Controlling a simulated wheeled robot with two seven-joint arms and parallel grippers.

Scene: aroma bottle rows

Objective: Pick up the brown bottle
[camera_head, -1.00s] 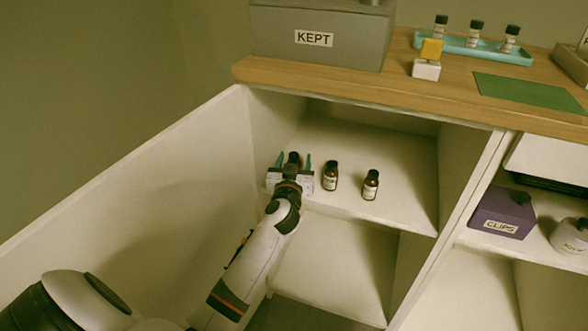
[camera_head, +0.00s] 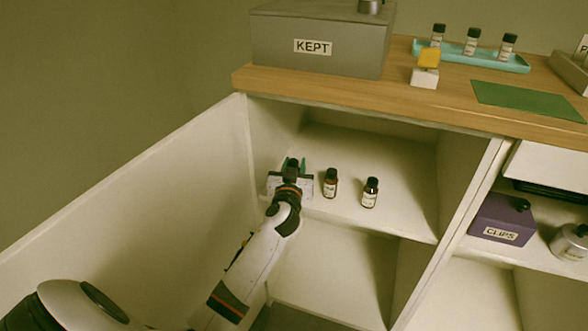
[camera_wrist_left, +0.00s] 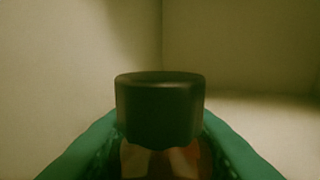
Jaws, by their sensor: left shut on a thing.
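My left gripper (camera_head: 293,165) reaches into the upper cubby of the white cabinet, at its left side. Its green fingers are shut on a brown bottle (camera_wrist_left: 158,158) with a black cap, seen close up between the fingers in the left wrist view. In the head view the gripper mostly hides this bottle. To its right on the same shelf stand two more brown bottles with black caps and white labels, a nearer-to-gripper one (camera_head: 330,183) and one farther right (camera_head: 370,192). My right gripper does not show.
The cubby's left wall (camera_head: 268,135) is close beside the gripper. The wooden top (camera_head: 330,93) above holds a grey KEPT box (camera_head: 318,45), a yellow-and-white block (camera_head: 427,66), a turquoise tray (camera_head: 512,64) of bottles and a green mat (camera_head: 527,98). A purple CLIPS box (camera_head: 502,218) stands right.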

